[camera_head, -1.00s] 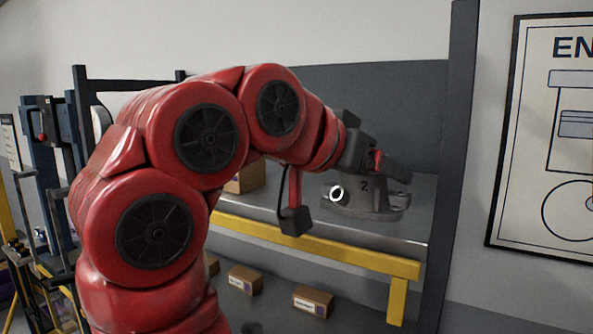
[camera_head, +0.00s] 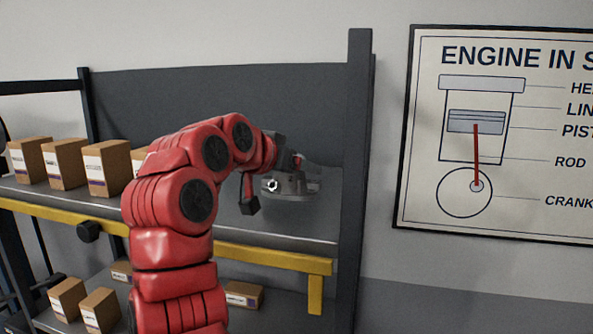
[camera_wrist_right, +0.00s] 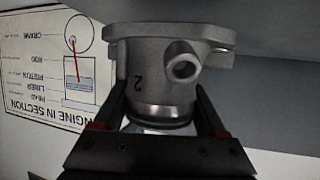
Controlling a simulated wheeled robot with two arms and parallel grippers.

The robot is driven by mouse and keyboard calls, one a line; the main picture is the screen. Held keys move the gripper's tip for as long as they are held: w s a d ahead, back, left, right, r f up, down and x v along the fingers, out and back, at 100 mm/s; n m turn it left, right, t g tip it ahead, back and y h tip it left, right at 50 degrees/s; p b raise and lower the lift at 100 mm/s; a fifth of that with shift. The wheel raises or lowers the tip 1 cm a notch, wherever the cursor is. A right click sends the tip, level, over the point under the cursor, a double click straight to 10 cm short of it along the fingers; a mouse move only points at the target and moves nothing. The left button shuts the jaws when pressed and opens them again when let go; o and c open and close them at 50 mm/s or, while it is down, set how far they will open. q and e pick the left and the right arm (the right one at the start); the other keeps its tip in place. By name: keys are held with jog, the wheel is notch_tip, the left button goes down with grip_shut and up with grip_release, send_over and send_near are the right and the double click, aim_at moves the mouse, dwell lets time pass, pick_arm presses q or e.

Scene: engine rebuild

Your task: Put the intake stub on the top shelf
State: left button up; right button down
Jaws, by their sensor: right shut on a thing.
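The intake stub (camera_head: 297,184) is a grey metal part with a wide flange at its base, a short side pipe and a "2" on its body. It is upright, at the right end of the top shelf (camera_head: 312,222). My right gripper (camera_head: 288,157) comes down on it from above and is shut on its neck. In the right wrist view, the two dark fingers (camera_wrist_right: 160,118) clasp the stub (camera_wrist_right: 150,72) from both sides, with the flange toward the shelf surface. I cannot tell whether the flange touches the shelf. My left gripper is not in view.
Several cardboard boxes (camera_head: 62,163) stand on the top shelf's left part. More boxes (camera_head: 98,308) sit on the lower shelf. A dark upright post (camera_head: 356,190) stands just right of the stub. A yellow rail (camera_head: 265,256) runs below the shelf's front. An engine poster (camera_head: 500,135) hangs on the right wall.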

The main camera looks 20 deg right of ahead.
aim_at(280, 176)
notch_tip(280, 176, down, 2)
jog(key=shift+f+p, duration=0.15)
jog(key=shift+p, duration=0.35)
jog(key=shift+f, duration=0.15)
jog(key=shift+f, duration=0.15)
grip_release()
jog(key=shift+a+r, duration=0.1)
jog(key=shift+r, duration=0.1)
jog(key=b+v, duration=0.3)
jog(key=v, duration=0.8)
jog(key=shift+f+b, duration=0.1)
jog(key=shift+b, duration=0.25)
jog(key=shift+s+a+r, duration=0.25)
jog(key=shift+s+r, duration=0.05)
jog(key=shift+s, duration=0.1)
